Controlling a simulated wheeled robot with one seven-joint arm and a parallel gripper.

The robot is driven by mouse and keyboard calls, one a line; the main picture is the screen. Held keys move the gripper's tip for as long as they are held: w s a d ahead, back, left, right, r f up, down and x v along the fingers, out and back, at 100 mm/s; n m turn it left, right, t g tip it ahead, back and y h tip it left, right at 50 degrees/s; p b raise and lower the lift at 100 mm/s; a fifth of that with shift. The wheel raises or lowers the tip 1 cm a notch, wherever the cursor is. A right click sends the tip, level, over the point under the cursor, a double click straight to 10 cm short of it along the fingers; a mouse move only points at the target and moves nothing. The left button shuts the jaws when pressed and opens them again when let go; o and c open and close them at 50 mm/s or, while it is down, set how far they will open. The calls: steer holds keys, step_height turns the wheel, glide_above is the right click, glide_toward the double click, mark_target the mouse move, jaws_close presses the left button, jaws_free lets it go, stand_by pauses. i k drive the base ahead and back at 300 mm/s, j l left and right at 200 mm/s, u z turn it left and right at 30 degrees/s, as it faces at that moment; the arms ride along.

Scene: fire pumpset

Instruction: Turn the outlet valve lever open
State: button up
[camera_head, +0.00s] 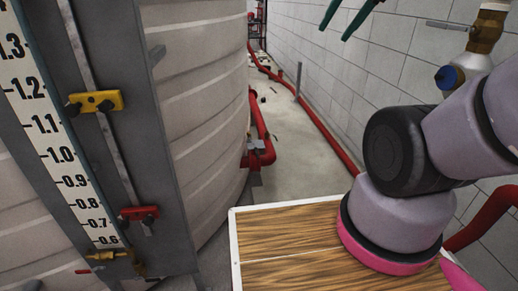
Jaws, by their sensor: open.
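At the upper right a brass valve (487,28) sits on a pipe by the wall, with a flat grey lever (452,25) sticking out to the left. Below it is a blue round part (447,77). At the lower left another brass fitting (104,256) with a small red handle (88,271) sits at the foot of the tank gauge. No label shows which is the outlet valve. My gripper (333,34) shows only as two teal fingers at the top edge, parallel and apart, with nothing between them. It is left of the grey lever and apart from it in the picture.
A large ribbed tank (205,110) and a numbered gauge (50,130) with yellow (95,101) and red (140,212) clamps fill the left. My wood-topped base is below. Red pipes (318,118) run along the white block wall (360,75). The floor between is mostly clear.

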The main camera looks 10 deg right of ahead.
mark_target(256, 151)
steer(key=i+z, duration=0.45)
steer(key=i, duration=2.1)
